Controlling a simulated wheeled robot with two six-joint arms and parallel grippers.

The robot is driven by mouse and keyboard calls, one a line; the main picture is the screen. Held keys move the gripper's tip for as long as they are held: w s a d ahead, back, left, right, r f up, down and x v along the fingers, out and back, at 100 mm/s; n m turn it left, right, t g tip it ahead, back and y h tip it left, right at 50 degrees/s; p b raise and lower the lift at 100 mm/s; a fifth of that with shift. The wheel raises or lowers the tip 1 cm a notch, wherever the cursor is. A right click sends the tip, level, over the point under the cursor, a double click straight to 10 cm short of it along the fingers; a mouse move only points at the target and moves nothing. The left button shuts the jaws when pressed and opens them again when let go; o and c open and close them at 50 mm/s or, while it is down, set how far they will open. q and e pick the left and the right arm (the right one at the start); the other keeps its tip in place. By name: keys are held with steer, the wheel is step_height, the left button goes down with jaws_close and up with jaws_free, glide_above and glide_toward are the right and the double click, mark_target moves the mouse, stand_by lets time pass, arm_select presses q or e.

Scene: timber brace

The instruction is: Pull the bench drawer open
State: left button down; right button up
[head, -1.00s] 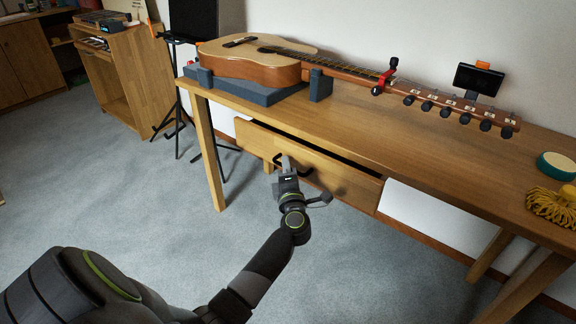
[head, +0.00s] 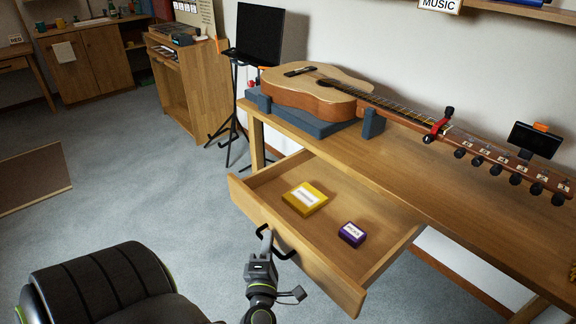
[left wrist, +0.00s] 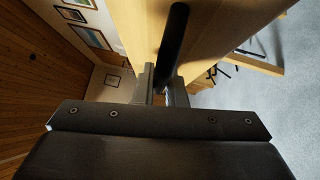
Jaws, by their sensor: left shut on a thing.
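The wooden bench drawer (head: 289,256) stands pulled well out from under the bench (head: 400,170) in the head view. A black bar handle (head: 276,241) is on its front. My left gripper (head: 266,238) is shut on the handle, in front of the drawer. The left wrist view shows the dark handle (left wrist: 174,40) between the fingers (left wrist: 163,84). Inside the drawer lie a yellow box (head: 305,198) with a white label and a small purple box (head: 352,234). My right gripper is not in view.
A guitar (head: 315,92) rests on a dark cradle on the bench, with a red capo (head: 438,127) on its neck and a phone-like device (head: 535,141) near its head. A black stand (head: 235,100) is left of the bench. The grey floor (head: 150,190) to the left is largely clear.

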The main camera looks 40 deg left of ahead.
arm_select(q)
steer(key=shift+s+a, duration=0.15)
steer(key=shift+s, duration=1.95)
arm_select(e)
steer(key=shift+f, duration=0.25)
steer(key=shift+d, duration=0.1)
arm_select(q)
steer(key=c, duration=1.5)
jaws_free()
steer(key=shift+f, duration=0.1)
